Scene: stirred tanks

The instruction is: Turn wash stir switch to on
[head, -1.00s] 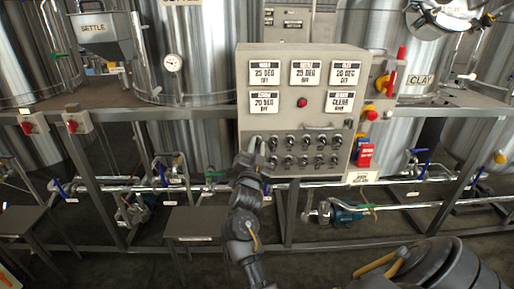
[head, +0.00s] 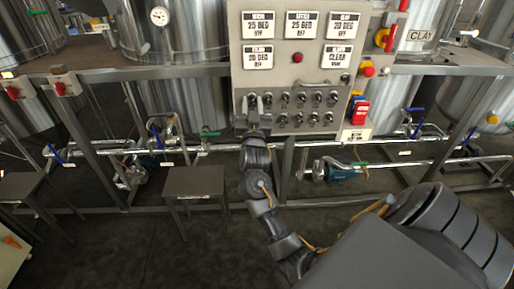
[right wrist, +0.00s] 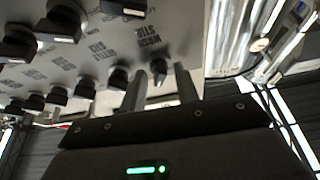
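The grey control panel (head: 296,66) carries two rows of small black switches in its lower part. In the right wrist view the wash stir switch (right wrist: 158,70), a dark knob at the right end of a row, sits beside an upside-down label reading "WASH STIR". My right gripper (head: 254,104) is at the panel's lower left switches, covering some of them in the head view. In the wrist view its two fingers (right wrist: 160,85) are apart, with the wash stir knob between their tips. I cannot tell whether they touch it. My left gripper is not in view.
Neighbouring black switches (right wrist: 118,78) sit close beside the fingers. A red button (head: 298,57) and a red and blue box (head: 358,110) are on the panel and at its right. Pipes (head: 215,146) run below it. A small dark table (head: 194,181) stands in front.

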